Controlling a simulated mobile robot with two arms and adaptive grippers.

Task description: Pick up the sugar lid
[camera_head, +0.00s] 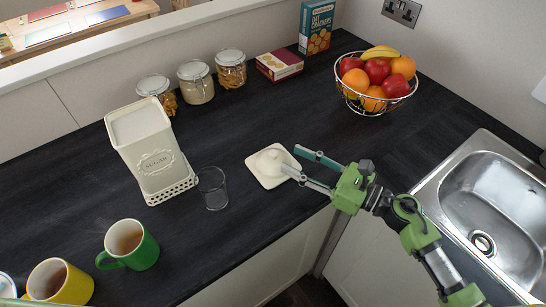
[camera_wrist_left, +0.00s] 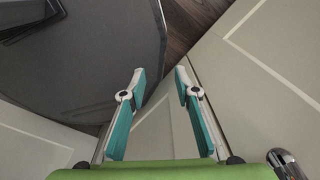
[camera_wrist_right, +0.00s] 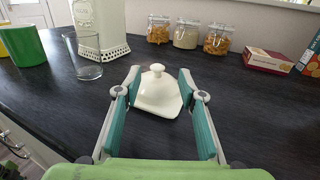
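The sugar lid (camera_head: 272,166) is a cream, square lid with a round knob, lying on the dark countertop. It also shows in the right wrist view (camera_wrist_right: 158,95), between and just beyond my right gripper's fingers. My right gripper (camera_head: 292,162) is open, its fingertips close to the lid's right side; I cannot tell whether they touch it. The open cream sugar canister (camera_head: 150,150) stands to the left of the lid. My left gripper (camera_wrist_left: 158,75) is open and empty over cabinet fronts in the left wrist view; it does not show clearly in the head view.
A clear glass (camera_head: 212,188) stands between canister and lid. Green (camera_head: 140,252) and yellow (camera_head: 62,284) mugs stand at front left. Jars (camera_head: 196,82), boxes (camera_head: 279,65) and a fruit basket (camera_head: 376,104) line the back. The sink (camera_head: 490,210) is at right.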

